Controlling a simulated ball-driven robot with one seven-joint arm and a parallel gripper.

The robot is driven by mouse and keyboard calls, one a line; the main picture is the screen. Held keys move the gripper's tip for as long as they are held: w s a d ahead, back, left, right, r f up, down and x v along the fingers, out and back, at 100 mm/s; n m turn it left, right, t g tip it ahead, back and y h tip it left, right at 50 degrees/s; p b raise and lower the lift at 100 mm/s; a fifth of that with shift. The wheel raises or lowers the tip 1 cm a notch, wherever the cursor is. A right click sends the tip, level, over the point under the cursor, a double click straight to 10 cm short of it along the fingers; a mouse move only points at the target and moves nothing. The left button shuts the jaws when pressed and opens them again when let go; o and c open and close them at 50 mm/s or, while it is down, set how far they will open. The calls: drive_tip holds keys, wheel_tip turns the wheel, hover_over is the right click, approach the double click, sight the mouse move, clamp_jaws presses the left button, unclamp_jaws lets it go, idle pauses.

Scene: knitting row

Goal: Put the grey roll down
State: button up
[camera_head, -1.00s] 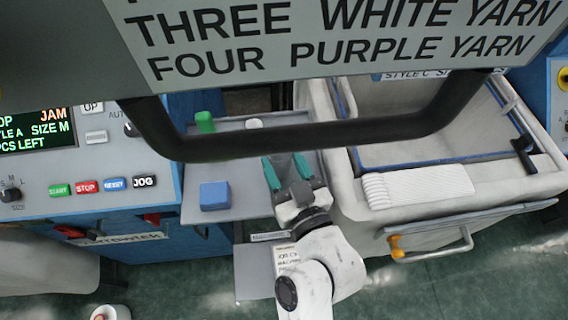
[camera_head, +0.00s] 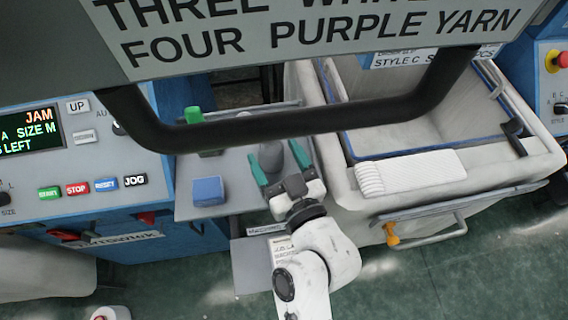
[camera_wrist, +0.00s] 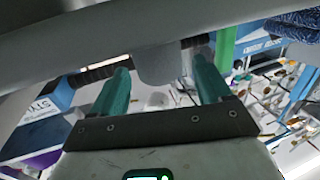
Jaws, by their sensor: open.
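The grey roll (camera_head: 271,157) shows as a rounded grey shape on the grey shelf (camera_head: 236,173) in the head view, between my green fingertips. My gripper (camera_head: 279,160) is open, with a finger to either side of it. In the wrist view a grey rounded end (camera_wrist: 158,66), which looks like the roll, shows between the open fingers of my gripper (camera_wrist: 161,70). Its upper part merges with a grey shape above. Whether either finger touches it I cannot tell.
A blue block (camera_head: 208,191) and a green piece (camera_head: 193,115) are left of my gripper. A white bin (camera_head: 335,170) with a ribbed white piece (camera_head: 415,172) stands right. A dark bar (camera_head: 300,128) crosses in front. A control panel (camera_head: 85,165) is at left.

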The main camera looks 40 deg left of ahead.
drive_tip(key=shift+s+d, duration=0.1)
drive_tip(key=shift+d, duration=0.1)
drive_tip(key=b+v, duration=0.3)
drive_tip(key=v, duration=0.8)
drive_tip(key=shift+s+d+b, duration=0.2)
drive_tip(key=shift+b, duration=0.2)
drive_tip(key=shift+r, duration=0.15)
drive_tip(key=shift+c, duration=0.4)
